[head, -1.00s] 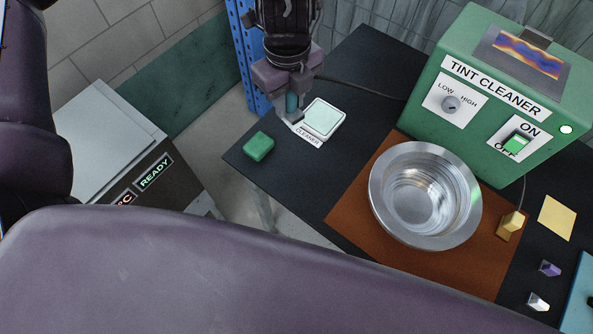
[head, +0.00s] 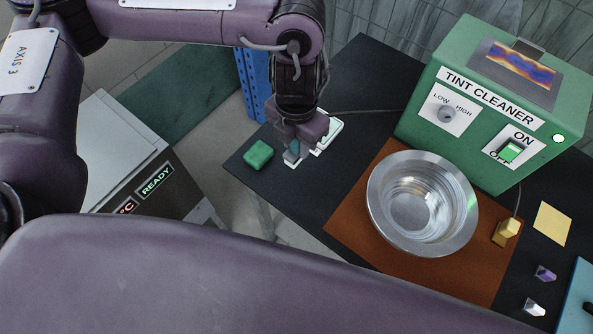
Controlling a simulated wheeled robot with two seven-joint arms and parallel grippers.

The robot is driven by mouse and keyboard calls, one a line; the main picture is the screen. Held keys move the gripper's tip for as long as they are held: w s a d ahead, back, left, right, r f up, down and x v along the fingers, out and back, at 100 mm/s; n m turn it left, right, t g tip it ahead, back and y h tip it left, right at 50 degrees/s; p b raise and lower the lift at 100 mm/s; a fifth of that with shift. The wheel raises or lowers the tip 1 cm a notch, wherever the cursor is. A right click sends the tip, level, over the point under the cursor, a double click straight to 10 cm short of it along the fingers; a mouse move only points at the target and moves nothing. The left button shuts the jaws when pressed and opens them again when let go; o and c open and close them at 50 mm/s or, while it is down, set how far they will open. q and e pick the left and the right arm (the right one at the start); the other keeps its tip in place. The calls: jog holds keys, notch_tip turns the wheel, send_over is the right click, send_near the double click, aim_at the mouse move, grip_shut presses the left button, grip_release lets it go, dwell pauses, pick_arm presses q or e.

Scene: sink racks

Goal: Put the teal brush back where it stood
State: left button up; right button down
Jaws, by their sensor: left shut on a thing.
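My left gripper (head: 296,149) points down over the left part of the dark table and is shut on the teal brush (head: 293,147). Only a small part of the brush shows between the fingers, and its lower end is hard to make out. A white-framed pad (head: 331,132) with a printed label lies right under and behind the gripper, partly hidden by it. I cannot tell whether the brush touches the pad or the table. My right gripper is not in view.
A green block (head: 258,155) lies just left of the gripper. A metal bowl (head: 455,235) stands on a brown mat (head: 358,222). The green tint cleaner machine (head: 470,165) stands behind it. Small blocks and a yellow card (head: 552,223) are at the right. A grey cabinet (head: 115,150) stands left.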

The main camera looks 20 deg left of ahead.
pick_arm(q)
notch_tip(320, 180, down, 9)
jog(key=shift+f+b, duration=0.15)
jog(key=shift+b, duration=0.25)
jog(key=shift+f+b, duration=0.35)
jog(key=shift+f, duration=1.45)
jog(key=shift+f, duration=0.1)
jog(key=o, duration=0.5)
jog(key=shift+f, duration=0.1)
jog(key=o, duration=0.5)
